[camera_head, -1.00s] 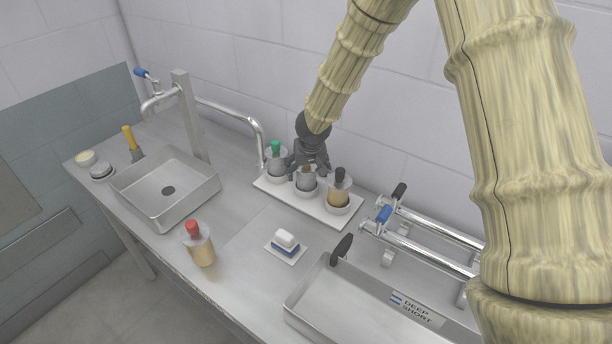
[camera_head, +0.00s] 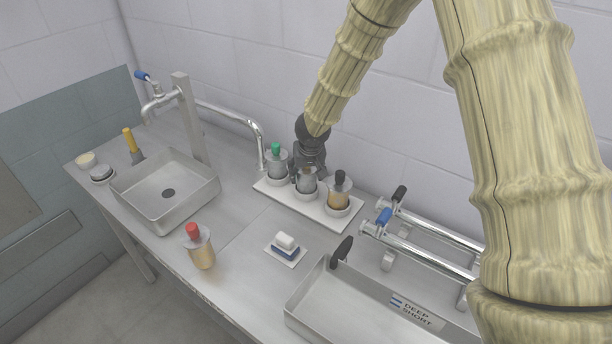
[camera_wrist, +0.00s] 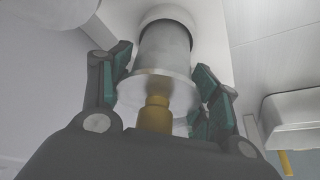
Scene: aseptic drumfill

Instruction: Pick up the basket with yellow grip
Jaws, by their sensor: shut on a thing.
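A grey, clear-walled cylinder with a gold-brown knob (camera_wrist: 155,112) fills the middle of the wrist view. In the head view this cylinder (camera_head: 306,184) is in the middle place of a white rack (camera_head: 275,196), between two similar vessels. My gripper (camera_head: 308,168) reaches down over it from behind. In the wrist view my gripper (camera_wrist: 162,88) has its green-padded fingers on both sides of the cylinder, shut on it. The cylinder looks upright and low in its place; I cannot tell whether it is clear of the rack. A yellow-gripped piece (camera_head: 129,139) stands behind the sink at left.
A green-capped vessel (camera_head: 276,163) and a black-capped amber vessel (camera_head: 339,191) flank the gripper closely. The faucet (camera_head: 259,140) curves close by on the left. A red-capped bottle (camera_head: 199,250), blue-white block (camera_head: 285,245) and metal basin (camera_head: 318,296) are in front.

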